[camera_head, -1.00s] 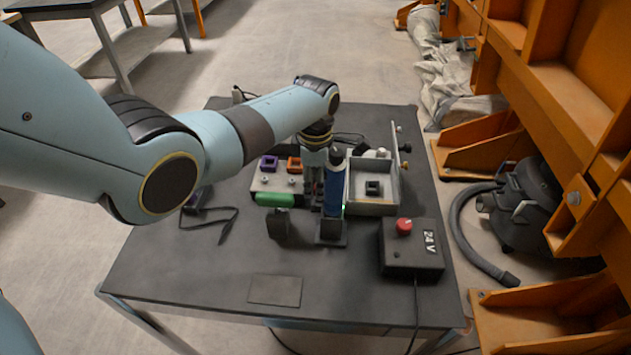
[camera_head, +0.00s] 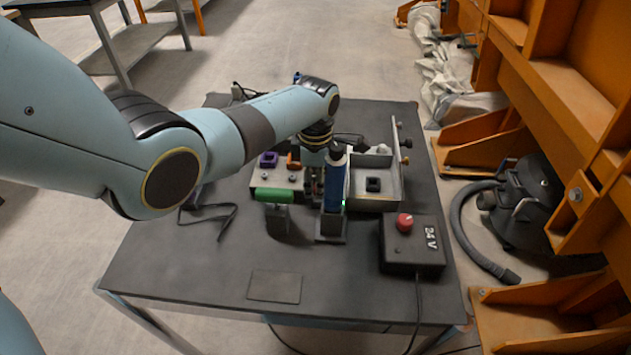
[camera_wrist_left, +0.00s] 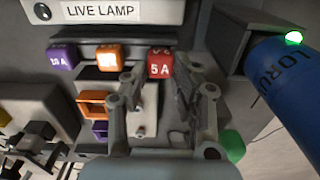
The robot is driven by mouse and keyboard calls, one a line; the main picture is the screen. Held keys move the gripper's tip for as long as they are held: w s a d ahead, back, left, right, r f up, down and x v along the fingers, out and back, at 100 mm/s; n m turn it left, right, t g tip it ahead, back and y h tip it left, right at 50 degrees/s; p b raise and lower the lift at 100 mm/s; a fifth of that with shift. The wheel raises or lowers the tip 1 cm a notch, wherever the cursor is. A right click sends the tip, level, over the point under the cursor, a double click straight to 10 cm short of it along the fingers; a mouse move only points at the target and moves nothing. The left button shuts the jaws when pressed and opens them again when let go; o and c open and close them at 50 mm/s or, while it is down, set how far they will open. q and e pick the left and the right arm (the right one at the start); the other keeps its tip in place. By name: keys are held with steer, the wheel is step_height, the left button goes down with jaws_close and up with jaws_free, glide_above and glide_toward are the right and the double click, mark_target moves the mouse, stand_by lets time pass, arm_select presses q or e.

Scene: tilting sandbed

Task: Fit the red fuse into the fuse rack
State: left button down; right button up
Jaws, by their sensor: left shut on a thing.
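My left gripper (camera_head: 315,188) points down over the bench beside the blue cylinder. In the left wrist view its fingers (camera_wrist_left: 160,82) are shut on the red fuse (camera_wrist_left: 160,65), marked 5 A. In the head view the fuse is hidden. A grey block (camera_head: 279,181) with purple (camera_head: 268,159) and orange (camera_head: 292,162) square frames looks like the fuse rack; my gripper covers its right end. These frames also show in the left wrist view, to the left of the fingers. I cannot tell whether the fuse touches the rack. My right gripper is not in view.
An orange fuse (camera_wrist_left: 109,57) and a purple fuse (camera_wrist_left: 61,58) sit left of the red one. A blue cylinder (camera_head: 334,185) stands close right, a green cylinder (camera_head: 272,195) front left. A grey tray (camera_head: 375,204) and a 24 V box (camera_head: 412,245) are at right.

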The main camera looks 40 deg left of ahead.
arm_select(q)
steer(key=shift+f+b, duration=0.35)
steer(key=shift+f, duration=0.25)
steer(key=c, duration=1)
jaws_free()
steer(key=o, duration=0.4)
steer(key=shift+o, duration=0.5)
steer(key=shift+r, duration=0.1)
step_height(320, 180, up, 8)
steer(key=p, duration=0.8)
steer(key=shift+p, duration=0.35)
